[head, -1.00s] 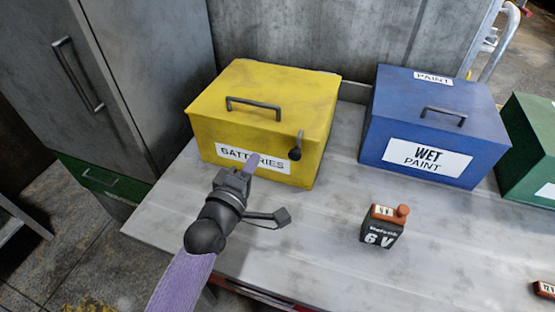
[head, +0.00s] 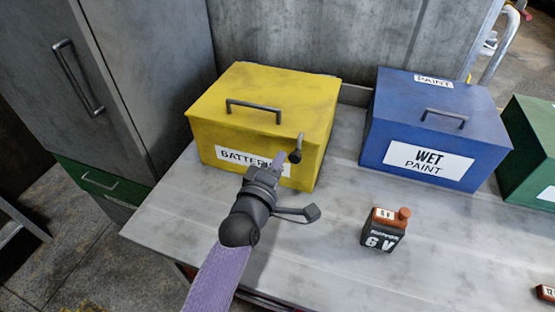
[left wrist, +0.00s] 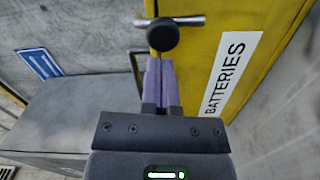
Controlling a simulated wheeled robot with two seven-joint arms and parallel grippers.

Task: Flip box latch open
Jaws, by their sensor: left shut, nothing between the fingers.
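The yellow batteries box (head: 250,140) stands on the table with its lid down. Its latch (head: 297,150) is a short dark lever with a round knob, hanging down at the front right. My left gripper (head: 281,156) is shut and empty, with its fingertips just left of and close to the latch knob. In the left wrist view the shut purple fingers (left wrist: 161,82) point at the round latch knob (left wrist: 163,35); I cannot tell whether they touch it. My right gripper is not in view.
A black and brown 6 V battery (head: 384,229) stands on the table (head: 330,260) to the right. A blue wet paint box (head: 435,130) and a green box (head: 535,150) stand further right. A grey cabinet (head: 120,80) is at the left.

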